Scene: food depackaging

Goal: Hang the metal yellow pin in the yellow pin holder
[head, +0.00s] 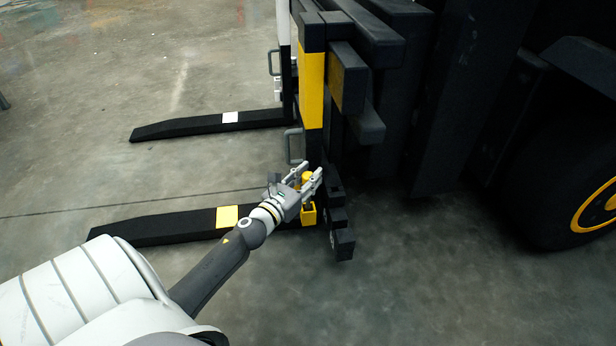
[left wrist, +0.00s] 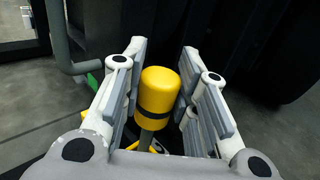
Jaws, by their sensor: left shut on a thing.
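The metal yellow pin (left wrist: 158,92) has a rounded yellow head with a dark band and a grey shaft below. It stands between the fingers of my left gripper (head: 307,177), which is shut on it. In the head view only a little of the pin's yellow head (head: 307,176) shows between the fingers. The yellow pin holder (head: 309,216) is a small yellow bracket low on the forklift's carriage, just below the gripper. Yellow parts show under the pin in the left wrist view, but the pin's lower end is hidden. My right gripper is not in view.
A black fork with a yellow patch (head: 170,224) lies along the floor on the left. A second fork (head: 190,126) lies farther back. The yellow and black carriage post (head: 312,90) rises beside the gripper. A large wheel (head: 560,150) stands at the right.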

